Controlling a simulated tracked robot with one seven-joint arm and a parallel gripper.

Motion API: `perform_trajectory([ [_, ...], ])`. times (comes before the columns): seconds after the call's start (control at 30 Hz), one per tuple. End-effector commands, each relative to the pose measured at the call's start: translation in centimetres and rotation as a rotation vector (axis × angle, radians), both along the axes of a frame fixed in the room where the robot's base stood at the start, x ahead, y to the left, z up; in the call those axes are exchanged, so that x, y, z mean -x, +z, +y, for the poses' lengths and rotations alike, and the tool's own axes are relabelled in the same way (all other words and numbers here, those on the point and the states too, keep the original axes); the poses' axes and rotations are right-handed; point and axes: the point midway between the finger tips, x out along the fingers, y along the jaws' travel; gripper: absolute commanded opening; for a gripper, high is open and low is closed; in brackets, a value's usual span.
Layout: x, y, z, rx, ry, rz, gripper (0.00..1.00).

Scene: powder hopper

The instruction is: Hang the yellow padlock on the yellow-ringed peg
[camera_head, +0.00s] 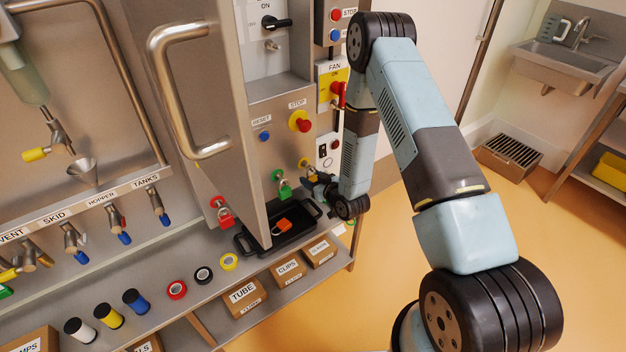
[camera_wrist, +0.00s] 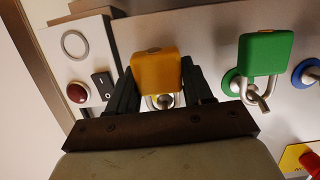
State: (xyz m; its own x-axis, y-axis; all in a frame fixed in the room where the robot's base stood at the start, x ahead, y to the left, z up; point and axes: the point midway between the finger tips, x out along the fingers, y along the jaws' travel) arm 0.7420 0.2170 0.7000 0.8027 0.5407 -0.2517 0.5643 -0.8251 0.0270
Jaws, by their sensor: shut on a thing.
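The yellow padlock (camera_wrist: 155,70) sits between the two dark fingers of my gripper (camera_wrist: 158,78), which is shut on its body. Its metal shackle (camera_wrist: 150,102) points toward the bottom of the wrist view. A round metal end shows by the shackle; I cannot tell whether it passes through. In the head view my gripper (camera_head: 320,182) is at the panel, right of the green padlock (camera_head: 284,190). A small yellow ring (camera_head: 303,162) shows there, largely covered. In the wrist view the green padlock (camera_wrist: 265,52) hangs beside a green ring (camera_wrist: 232,82).
A blue ring (camera_wrist: 310,74) is right of the green padlock. A red button (camera_wrist: 77,93) and black rocker switch (camera_wrist: 103,84) are left of my gripper. A red padlock (camera_head: 224,216) hangs at the open door's edge. A black tray (camera_head: 290,238) lies below.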

Motion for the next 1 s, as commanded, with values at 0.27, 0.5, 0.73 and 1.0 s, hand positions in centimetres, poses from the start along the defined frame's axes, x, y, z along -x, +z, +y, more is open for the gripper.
perform_trajectory([
  [0.27,0.01,0.0,0.01,0.0,0.0,0.0,0.14],
  [0.5,0.0,0.01,0.01,0.0,0.0,0.0,0.59],
  [0.73,0.01,0.0,0.02,0.0,0.0,0.0,0.8],
  [1.0,0.13,0.01,-0.05,0.0,0.0,0.0,0.8],
])
